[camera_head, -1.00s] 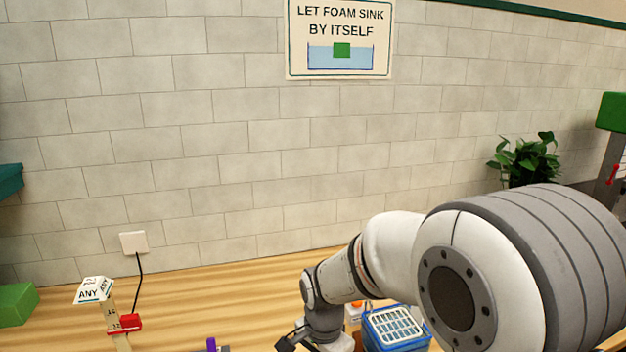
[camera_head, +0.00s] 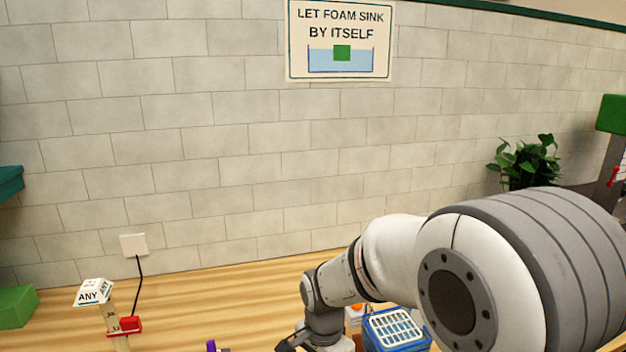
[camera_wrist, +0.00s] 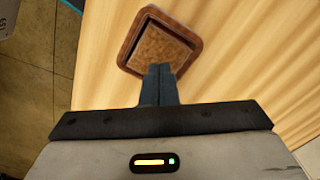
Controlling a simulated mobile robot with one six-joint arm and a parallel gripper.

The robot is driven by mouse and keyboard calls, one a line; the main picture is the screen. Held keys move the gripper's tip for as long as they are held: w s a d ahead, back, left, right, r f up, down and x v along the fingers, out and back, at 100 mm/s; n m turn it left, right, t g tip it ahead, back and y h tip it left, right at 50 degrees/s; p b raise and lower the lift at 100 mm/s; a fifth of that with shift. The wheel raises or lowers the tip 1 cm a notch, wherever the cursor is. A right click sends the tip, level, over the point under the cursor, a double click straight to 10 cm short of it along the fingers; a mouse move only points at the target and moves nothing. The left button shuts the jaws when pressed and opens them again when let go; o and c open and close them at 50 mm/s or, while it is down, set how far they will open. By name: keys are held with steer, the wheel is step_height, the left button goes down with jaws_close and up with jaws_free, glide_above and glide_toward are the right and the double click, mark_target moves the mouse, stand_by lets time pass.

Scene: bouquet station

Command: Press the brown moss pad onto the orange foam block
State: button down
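In the wrist view a brown, rough-textured square pad (camera_wrist: 160,48), which looks like the moss pad, lies in a shallow brown tray (camera_wrist: 128,54) with a raised rim. My gripper (camera_wrist: 158,72) points at the tray's near edge, its two dark fingers side by side with no visible gap and nothing seen between them. I cannot tell whether the fingertips touch the pad or rim. In the head view my gripper is mostly cut off at the bottom edge. A small orange patch (camera_head: 355,307) shows behind my arm; I cannot tell whether it is the foam block.
A blue basket with a white grid (camera_head: 395,328) stands right of my wrist. A post with an "ANY" sign (camera_head: 92,291) and red clamp stands at left, near a green block (camera_head: 15,306). The wooden table (camera_head: 220,295) between them is largely clear.

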steer(key=shift+f, duration=0.25)
stand_by(0.4)
steer(key=shift+f+b, duration=0.4)
steer(key=shift+b, duration=0.1)
steer(key=shift+s+f, duration=0.15)
steer(key=shift+f, duration=0.2)
stand_by(1.5)
steer(key=shift+r, duration=0.1)
steer(key=shift+r+p, duration=2.35)
steer(key=shift+r, duration=1.2)
